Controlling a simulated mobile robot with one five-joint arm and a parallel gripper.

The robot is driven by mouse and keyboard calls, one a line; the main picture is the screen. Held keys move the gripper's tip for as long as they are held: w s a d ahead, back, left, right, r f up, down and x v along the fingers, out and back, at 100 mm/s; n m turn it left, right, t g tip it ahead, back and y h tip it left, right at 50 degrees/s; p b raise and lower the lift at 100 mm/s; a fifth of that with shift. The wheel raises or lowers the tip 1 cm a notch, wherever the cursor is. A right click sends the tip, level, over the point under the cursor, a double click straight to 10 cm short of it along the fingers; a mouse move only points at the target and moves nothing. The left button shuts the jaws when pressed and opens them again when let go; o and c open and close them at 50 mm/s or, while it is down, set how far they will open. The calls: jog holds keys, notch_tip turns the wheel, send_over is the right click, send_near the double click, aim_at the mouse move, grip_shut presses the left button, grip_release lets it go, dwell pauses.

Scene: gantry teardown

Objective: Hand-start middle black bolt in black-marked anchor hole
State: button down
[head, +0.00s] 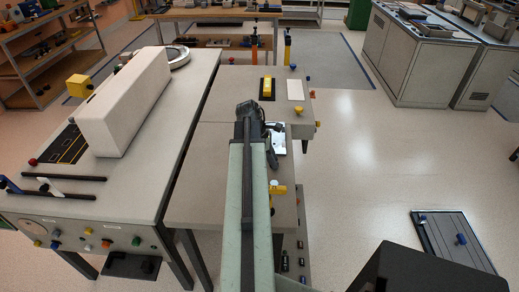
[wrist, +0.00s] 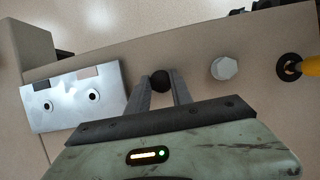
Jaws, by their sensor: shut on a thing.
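My gripper (wrist: 160,88) is shut on a round black bolt head (wrist: 160,79), held between its fingertips in the wrist view. The bolt's shank is hidden, so I cannot tell whether its tip is in a hole or above the bench. A silver plate (wrist: 68,112) with two visible holes lies to the left of the fingers, apart from them. I cannot make out a black-marked anchor hole. In the head view my arm hides the fingertips, and the silver plate (head: 280,141) shows just right of the arm's end.
A pale grey hex-headed bolt (wrist: 224,68) stands right of the fingers. Beyond it a yellow-handled item (wrist: 305,66) sits in a black ring. A yellow block (head: 267,88) and white card (head: 295,90) lie farther along the bench. A long white housing (head: 125,100) stands on the left bench.

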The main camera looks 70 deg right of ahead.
jog(key=shift+r+p, duration=3.5)
jog(key=shift+r, duration=0.15)
jog(key=shift+f, duration=0.15)
jog(key=shift+d+n, duration=0.25)
jog(key=shift+n, duration=0.15)
jog(key=w+d+r+n+h+p, duration=0.1)
jog(key=w+d, duration=0.3)
jog(key=d, duration=0.6)
jog(key=w+d+r+n+t+h+p, duration=0.1)
jog(key=w+d+r+n, duration=0.1)
jog(key=d, duration=0.7)
jog(key=shift+w+d+n+p, duration=0.3)
jog(key=shift+w+d+n, duration=0.1)
jog(key=shift+w+n, duration=0.6)
jog(key=shift+s+f, duration=0.1)
